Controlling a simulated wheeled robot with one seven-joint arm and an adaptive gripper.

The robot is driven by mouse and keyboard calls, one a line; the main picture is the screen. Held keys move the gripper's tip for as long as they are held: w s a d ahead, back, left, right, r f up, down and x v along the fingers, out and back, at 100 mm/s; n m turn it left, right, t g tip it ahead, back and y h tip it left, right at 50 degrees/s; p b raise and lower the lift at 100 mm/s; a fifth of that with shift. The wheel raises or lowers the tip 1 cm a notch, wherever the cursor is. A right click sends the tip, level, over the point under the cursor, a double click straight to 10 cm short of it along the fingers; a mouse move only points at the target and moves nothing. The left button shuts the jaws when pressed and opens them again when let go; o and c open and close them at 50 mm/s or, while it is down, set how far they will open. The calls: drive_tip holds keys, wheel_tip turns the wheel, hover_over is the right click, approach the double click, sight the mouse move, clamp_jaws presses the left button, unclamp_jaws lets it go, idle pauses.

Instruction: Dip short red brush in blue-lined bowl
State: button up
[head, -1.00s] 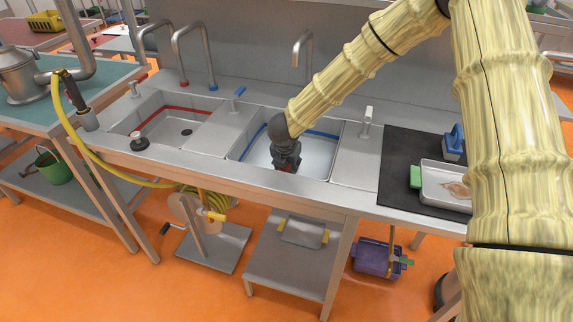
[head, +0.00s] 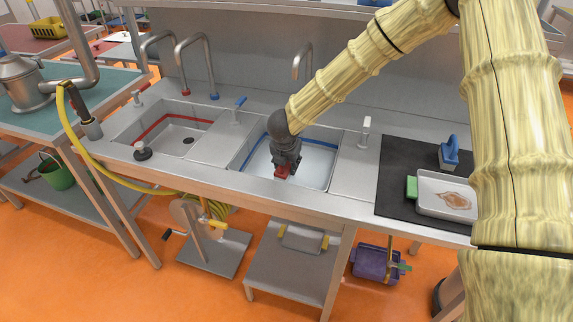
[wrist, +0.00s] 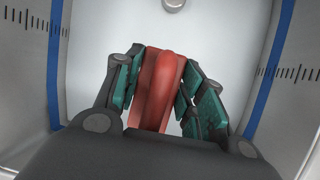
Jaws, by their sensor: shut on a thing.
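The blue-lined bowl (head: 318,165) is the right-hand steel basin in the counter, with a blue stripe around its inner walls. In the wrist view its pale floor (wrist: 225,35) and striped side walls lie around my gripper. My gripper (head: 284,168) points down over the basin, near its front edge. It is shut on the short red brush (head: 282,173), which shows as a small red patch in the head view. In the wrist view the brush (wrist: 158,88) sits between the two green-padded fingers. Its lower end is hidden, and I cannot tell whether it touches the floor.
A red-lined basin (head: 205,126) lies to the left, with a black-and-white stopper (head: 143,150) by its front. A blue lever (head: 238,103) and a tap (head: 365,133) flank the blue-lined basin. On the black mat (head: 394,190) are a blue-handled brush (head: 449,153), a green-handled brush (head: 411,188) and a tray (head: 430,207).

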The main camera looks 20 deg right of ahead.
drive_tip(key=shift+r+p, duration=3.15)
drive_tip(key=shift+r, duration=2.2)
drive_tip(key=shift+r+p, duration=1.2)
drive_tip(key=shift+r, duration=0.8)
